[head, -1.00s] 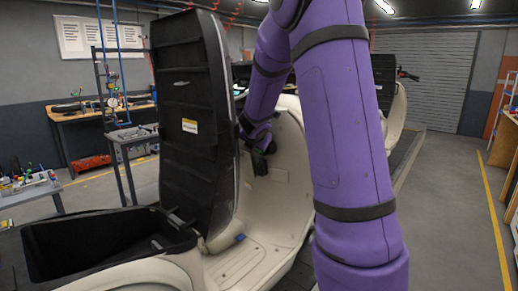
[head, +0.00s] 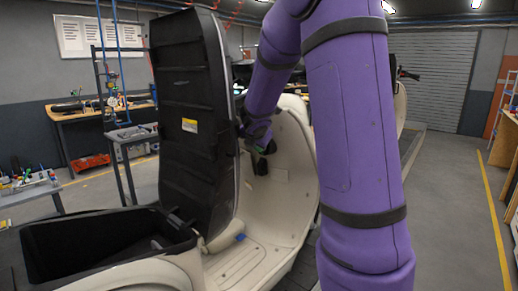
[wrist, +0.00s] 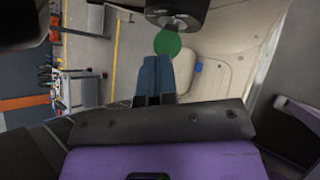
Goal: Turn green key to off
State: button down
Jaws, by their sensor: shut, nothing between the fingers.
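The green key (wrist: 167,42) shows as a round green disc under a black cylindrical part (wrist: 176,14) in the wrist view. My gripper (wrist: 155,58) is shut and empty, with its blue fingers side by side. The fingertips lie just below the green disc in the picture; I cannot tell whether they touch it.
The scooter's raised black seat (head: 190,110) stands left of my arm, above the open black storage bin (head: 95,245). A small blue object (head: 240,237) is on the footboard. Workbenches (head: 100,115) stand at the left; the grey floor at the right is clear.

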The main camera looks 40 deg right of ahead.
jog(key=v, duration=0.6)
jog(key=shift+d+r, duration=0.2)
dwell(0.4)
dwell(0.6)
